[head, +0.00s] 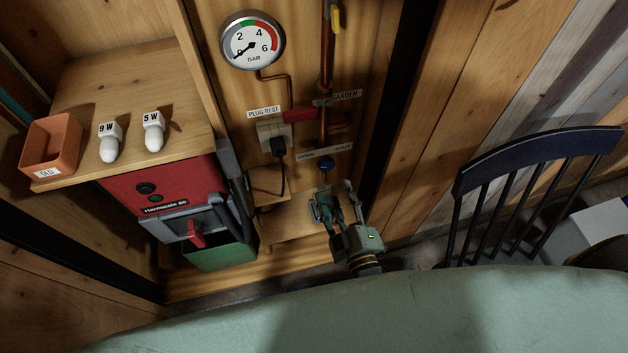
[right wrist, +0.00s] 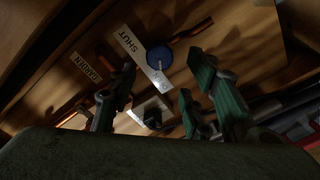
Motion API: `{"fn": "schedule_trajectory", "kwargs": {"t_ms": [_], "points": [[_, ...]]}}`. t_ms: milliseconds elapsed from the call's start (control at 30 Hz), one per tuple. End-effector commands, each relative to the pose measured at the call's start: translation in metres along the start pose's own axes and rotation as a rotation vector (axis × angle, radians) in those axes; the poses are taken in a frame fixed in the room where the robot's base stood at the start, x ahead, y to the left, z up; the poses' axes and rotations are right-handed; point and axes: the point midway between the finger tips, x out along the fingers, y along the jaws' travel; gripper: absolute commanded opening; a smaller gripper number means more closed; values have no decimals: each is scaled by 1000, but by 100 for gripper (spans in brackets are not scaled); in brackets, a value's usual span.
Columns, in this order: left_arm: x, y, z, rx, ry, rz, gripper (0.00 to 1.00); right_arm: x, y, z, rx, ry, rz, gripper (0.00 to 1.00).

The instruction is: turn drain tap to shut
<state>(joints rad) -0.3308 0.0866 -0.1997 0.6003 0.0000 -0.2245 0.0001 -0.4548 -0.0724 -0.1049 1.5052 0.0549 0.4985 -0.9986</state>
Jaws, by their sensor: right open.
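The drain tap is a round blue knob (head: 326,165) low on the pine wall, just under a white plate (head: 324,151) that reads OPEN at left and SHUT at right. In the right wrist view the blue knob (right wrist: 159,58) lies beyond the fingers, beside the SHUT lettering (right wrist: 129,42). My right gripper (head: 330,201) is open and empty below the knob, apart from it. How far the knob is turned is hard to tell. My left gripper is not in view.
A red lever (head: 299,115) and a GARDEN label (head: 347,95) sit on the pipe above. A socket with a black plug (head: 278,146) is left of the tap. A pressure gauge (head: 252,40) hangs higher. A dark chair (head: 530,185) stands at right; a green surface (head: 400,310) fills the front.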

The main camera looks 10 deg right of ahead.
Motion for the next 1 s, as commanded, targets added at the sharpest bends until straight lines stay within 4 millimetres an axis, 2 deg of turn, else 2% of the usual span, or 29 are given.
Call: {"fn": "schedule_trajectory", "kwargs": {"t_ms": [67,200,333,467,600,733,900,1000], "points": [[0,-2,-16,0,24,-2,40,5,7,-4,-13,9,20,45],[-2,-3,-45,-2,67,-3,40,24,8,-6,-13,12,23,45],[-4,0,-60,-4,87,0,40,46,8,-6,-12,11,21,45],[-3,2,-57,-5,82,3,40,64,8,-5,-12,10,19,45],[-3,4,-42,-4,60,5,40,76,7,-5,-11,9,18,45],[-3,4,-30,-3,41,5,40,79,7,-5,-11,8,17,45],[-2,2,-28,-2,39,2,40,79,7,-5,-11,8,17,45],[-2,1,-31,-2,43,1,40,79,7,-5,-11,8,17,38]]}}
